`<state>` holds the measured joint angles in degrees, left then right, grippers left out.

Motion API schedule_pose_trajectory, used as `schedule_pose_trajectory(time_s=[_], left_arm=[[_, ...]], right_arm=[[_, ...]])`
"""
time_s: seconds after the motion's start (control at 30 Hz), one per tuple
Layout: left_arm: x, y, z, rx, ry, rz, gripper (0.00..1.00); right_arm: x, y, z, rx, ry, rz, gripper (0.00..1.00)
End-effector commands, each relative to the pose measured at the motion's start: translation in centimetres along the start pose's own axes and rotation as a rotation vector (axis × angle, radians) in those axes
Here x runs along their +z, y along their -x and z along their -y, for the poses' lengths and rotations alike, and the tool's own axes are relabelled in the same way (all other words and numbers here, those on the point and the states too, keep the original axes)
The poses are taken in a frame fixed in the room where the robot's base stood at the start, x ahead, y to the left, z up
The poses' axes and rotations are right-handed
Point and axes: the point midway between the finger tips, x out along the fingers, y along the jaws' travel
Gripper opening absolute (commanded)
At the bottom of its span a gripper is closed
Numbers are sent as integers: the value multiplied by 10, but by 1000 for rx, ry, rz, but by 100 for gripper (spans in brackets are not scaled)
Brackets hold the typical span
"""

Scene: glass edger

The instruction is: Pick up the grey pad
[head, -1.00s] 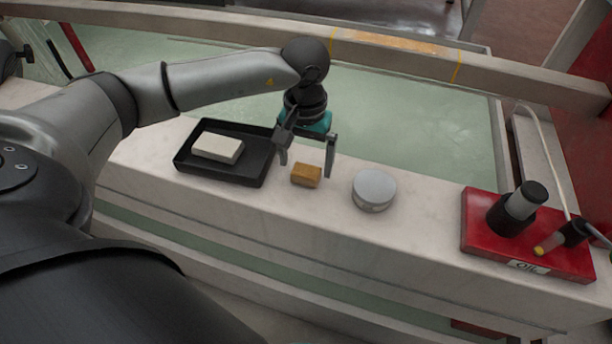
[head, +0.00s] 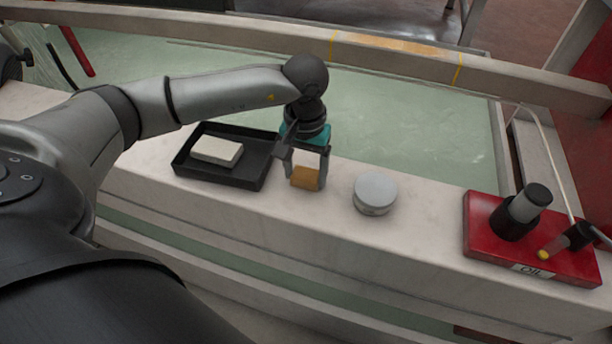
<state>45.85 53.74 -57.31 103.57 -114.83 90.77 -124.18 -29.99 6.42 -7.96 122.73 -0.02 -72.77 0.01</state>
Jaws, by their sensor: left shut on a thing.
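My left gripper (head: 306,180) is shut on a small orange-brown block (head: 305,177), with one finger on each side of it. The block is at the stone ledge, and I cannot tell whether it is lifted off the surface. A pale grey-white rectangular pad (head: 216,151) lies in the left part of a black tray (head: 253,172), to the left of the gripper and apart from it. My right gripper is not in view.
A round grey lidded tin (head: 375,192) stands on the ledge right of the gripper. Farther right, a red tray (head: 487,243) marked OIL holds a black-and-grey bottle (head: 521,211) and a yellow-tipped tool. Greenish glass (head: 420,120) lies behind the ledge.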

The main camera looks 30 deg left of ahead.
Motion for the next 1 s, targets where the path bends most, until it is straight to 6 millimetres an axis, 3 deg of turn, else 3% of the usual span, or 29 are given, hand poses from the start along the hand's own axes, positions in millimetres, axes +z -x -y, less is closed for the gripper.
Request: schedule_pose_trajectory(time_s=[0.03,0.33,0.73,1.0], left_arm=[[0,0,0,0,0,0,47],[0,0,0,0,0,0,13],[0,11,0,1,0,-1,13],[-1,53,0,1,-1,-5,13]], right_arm=[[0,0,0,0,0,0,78],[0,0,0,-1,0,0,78],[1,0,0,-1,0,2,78],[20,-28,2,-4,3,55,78]])
